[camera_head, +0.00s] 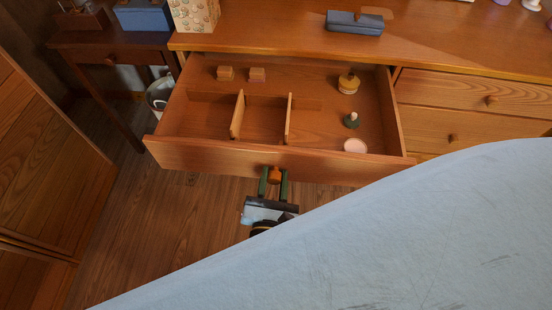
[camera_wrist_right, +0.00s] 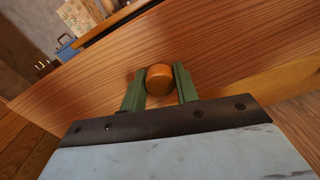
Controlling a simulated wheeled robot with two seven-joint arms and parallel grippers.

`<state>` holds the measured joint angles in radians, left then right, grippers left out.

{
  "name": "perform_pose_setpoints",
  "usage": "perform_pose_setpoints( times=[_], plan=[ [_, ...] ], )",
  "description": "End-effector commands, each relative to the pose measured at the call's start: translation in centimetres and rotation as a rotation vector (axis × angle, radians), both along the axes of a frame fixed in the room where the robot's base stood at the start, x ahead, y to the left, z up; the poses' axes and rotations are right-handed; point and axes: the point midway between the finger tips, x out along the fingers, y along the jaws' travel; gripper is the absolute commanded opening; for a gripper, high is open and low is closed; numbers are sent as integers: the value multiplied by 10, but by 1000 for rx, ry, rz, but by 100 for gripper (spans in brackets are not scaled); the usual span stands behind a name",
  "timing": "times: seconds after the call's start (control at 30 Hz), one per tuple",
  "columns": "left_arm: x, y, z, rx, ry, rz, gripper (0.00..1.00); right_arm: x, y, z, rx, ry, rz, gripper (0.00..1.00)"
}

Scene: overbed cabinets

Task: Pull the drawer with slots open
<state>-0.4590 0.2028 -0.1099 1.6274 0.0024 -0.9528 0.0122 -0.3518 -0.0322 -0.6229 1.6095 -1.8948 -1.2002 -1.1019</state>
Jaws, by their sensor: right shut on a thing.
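The wooden drawer with slots (camera_head: 215,153) is pulled out from the dresser and its inside shows. Thin upright dividers (camera_head: 238,115) split part of it into compartments. Its round orange-brown knob (camera_head: 275,174) is on the front panel. My right gripper (camera_head: 273,178) is shut on this knob, one green finger on each side. In the right wrist view the knob (camera_wrist_right: 159,79) sits between the green fingers, in front of the drawer's front panel (camera_wrist_right: 215,50). My left gripper is not in view.
Closed drawers (camera_head: 470,91) are at right. A blue-grey case (camera_head: 354,23) lies on top. Wood floor (camera_head: 165,230) is clear below left.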

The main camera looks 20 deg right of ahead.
Motion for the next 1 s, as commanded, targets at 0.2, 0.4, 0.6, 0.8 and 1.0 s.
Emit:
perform_pose_setpoints(
  times=[0.2,0.4,0.6,0.8,1.0],
  plan=[
    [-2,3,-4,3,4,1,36,-9,5,-1,0,1,0,0],
    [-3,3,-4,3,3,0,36,-10,6,-1,0,1,0,0],
    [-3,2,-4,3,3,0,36,-10,6,-1,0,1,0,37],
    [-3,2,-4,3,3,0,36,-9,6,-1,0,1,0,52],
    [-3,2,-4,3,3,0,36,-9,6,0,-1,1,0,52]
  ],
)
